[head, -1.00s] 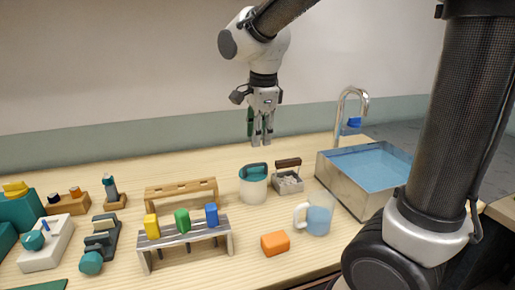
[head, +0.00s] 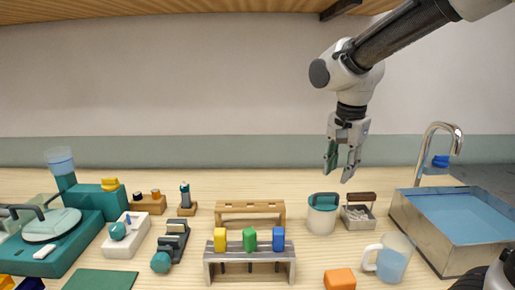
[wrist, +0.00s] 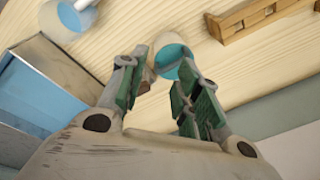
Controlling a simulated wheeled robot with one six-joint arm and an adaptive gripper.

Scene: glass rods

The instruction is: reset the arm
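My gripper (head: 342,168) hangs in the air above the back of the wooden counter, fingers pointing down. In the head view it is above the white cup with a teal top (head: 322,214) and the small grey caddy with a brown handle (head: 358,212). The wrist view shows my gripper's two green-padded fingers (wrist: 164,72) spread apart with nothing held between them. The cup's teal top (wrist: 172,68) shows beyond the gap. My arm comes in from the upper right of the head view.
A metal rack (head: 250,262) holds yellow, green and blue handled rods. A wooden rack (head: 250,207) stands behind it. A glass mug (head: 393,262), an orange block (head: 340,279) and a sink basin (head: 455,222) with a faucet (head: 447,127) are at right. Teal equipment (head: 92,200) crowds the left.

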